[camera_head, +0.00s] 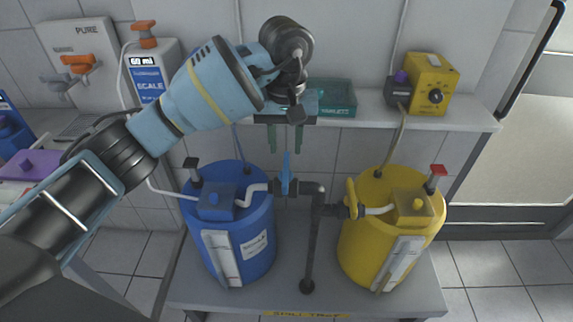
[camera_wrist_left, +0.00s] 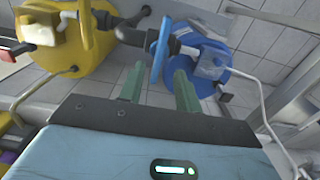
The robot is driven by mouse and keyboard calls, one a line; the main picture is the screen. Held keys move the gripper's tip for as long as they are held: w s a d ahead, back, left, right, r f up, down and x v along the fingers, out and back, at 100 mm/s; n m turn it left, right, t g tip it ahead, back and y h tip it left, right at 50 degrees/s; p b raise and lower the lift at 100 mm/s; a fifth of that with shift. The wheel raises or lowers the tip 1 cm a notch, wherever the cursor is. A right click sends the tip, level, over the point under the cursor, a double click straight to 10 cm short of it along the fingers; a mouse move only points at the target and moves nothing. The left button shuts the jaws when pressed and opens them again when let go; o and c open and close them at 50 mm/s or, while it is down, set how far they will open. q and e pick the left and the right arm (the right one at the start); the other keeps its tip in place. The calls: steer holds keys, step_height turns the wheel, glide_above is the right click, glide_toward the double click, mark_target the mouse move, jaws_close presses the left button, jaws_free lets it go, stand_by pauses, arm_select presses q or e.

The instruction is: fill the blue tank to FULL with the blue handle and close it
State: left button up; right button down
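The blue tank (camera_head: 262,255) stands left of centre on the low stand, with a pale level strip (camera_head: 221,258) on its front. The blue handle (camera_head: 286,176) stands upright on the dark valve to the right of the tank's top. My left gripper (camera_head: 285,149) is open and empty, its green fingers pointing down just over the handle's top. In the left wrist view the blue handle (camera_wrist_left: 160,48) shows in the gap between the fingers (camera_wrist_left: 159,75); I cannot tell whether they touch it. The blue tank (camera_wrist_left: 205,50) is behind. The liquid level is not readable. My right gripper is not in view.
A yellow tank (camera_head: 365,245) with a yellow handle (camera_head: 351,198) stands to the right, joined by dark pipe (camera_head: 312,245). A descaler bottle (camera_head: 148,75) stands at the left.

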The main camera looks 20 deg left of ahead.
mark_target(286, 167)
arm_select(q)
steer(key=shift+f, duration=3.4)
jaws_close()
